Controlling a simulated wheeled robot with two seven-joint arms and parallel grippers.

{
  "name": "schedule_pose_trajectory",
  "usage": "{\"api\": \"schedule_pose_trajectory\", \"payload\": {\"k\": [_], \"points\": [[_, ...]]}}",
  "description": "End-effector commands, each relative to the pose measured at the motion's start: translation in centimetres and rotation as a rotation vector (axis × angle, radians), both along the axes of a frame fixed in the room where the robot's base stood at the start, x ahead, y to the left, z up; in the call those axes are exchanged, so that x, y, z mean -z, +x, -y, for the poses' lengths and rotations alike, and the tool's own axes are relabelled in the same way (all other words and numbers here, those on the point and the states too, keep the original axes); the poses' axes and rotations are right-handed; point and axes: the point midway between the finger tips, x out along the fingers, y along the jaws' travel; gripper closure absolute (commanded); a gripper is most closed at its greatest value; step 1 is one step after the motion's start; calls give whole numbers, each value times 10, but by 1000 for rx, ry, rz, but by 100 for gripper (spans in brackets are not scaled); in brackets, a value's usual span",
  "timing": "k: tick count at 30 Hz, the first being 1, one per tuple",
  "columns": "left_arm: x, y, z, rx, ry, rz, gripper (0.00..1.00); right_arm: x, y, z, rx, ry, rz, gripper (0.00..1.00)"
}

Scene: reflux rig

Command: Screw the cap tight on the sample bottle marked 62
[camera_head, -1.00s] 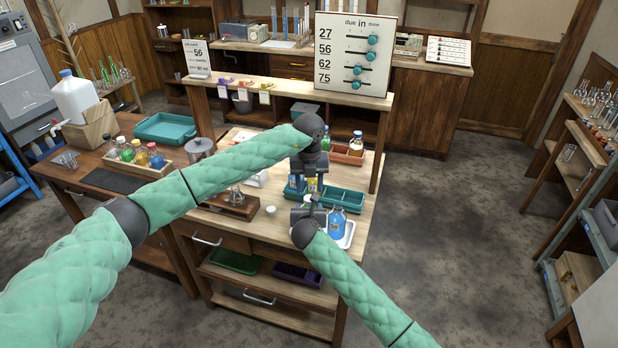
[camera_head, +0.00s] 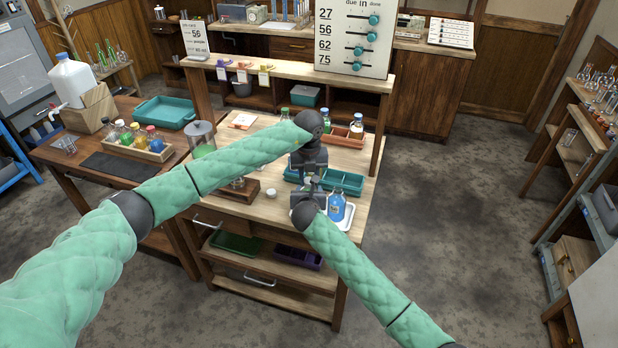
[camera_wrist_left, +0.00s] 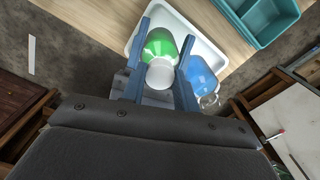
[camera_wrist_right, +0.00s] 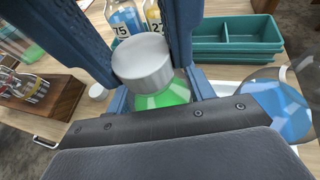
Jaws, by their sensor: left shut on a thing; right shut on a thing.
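The green sample bottle (camera_wrist_left: 159,44) stands with a white cap (camera_wrist_right: 143,62) on its mouth; its number is not visible. My left gripper (camera_wrist_left: 165,60) points down from above, with its blue fingers shut on the cap. My right gripper (camera_wrist_right: 160,98) comes in from the side, lower down, shut on the green bottle's body. In the head view my left gripper's wrist (camera_head: 309,160) is right above my right gripper (camera_head: 308,200), and together they hide the bottle. I cannot tell whether the bottle touches the white tray (camera_wrist_left: 208,52) beneath it.
A blue bottle (camera_head: 337,207) stands on the white tray, close beside the green bottle. Behind is a teal divided tray (camera_head: 345,181), with bottles marked 75 (camera_wrist_right: 124,22) and 27 (camera_wrist_right: 153,18) nearby. A small white cap (camera_head: 271,193) lies on the bench left of my grippers.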

Motion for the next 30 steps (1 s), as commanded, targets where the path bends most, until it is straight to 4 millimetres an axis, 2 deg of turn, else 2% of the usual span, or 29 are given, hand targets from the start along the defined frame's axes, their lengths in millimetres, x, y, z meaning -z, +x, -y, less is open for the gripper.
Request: {"api": "schedule_pose_trajectory", "payload": {"k": [5,16,20,28,29,30], "points": [[-1,0,0,65,0,1,97,0,0,0,0,0,0,100],[0,0,-1,508,0,0,97,0,0,0,0,0,0,100],[0,0,-1,565,0,0,97,0,0,0,0,0,0,100],[0,0,-1,568,0,0,97,0,0,0,0,0,0,100],[0,0,-1,568,0,0,68,0,0,0,0,0,0,100],[0,0,-1,568,0,0,60,0,0,0,0,0,0,100]]}}
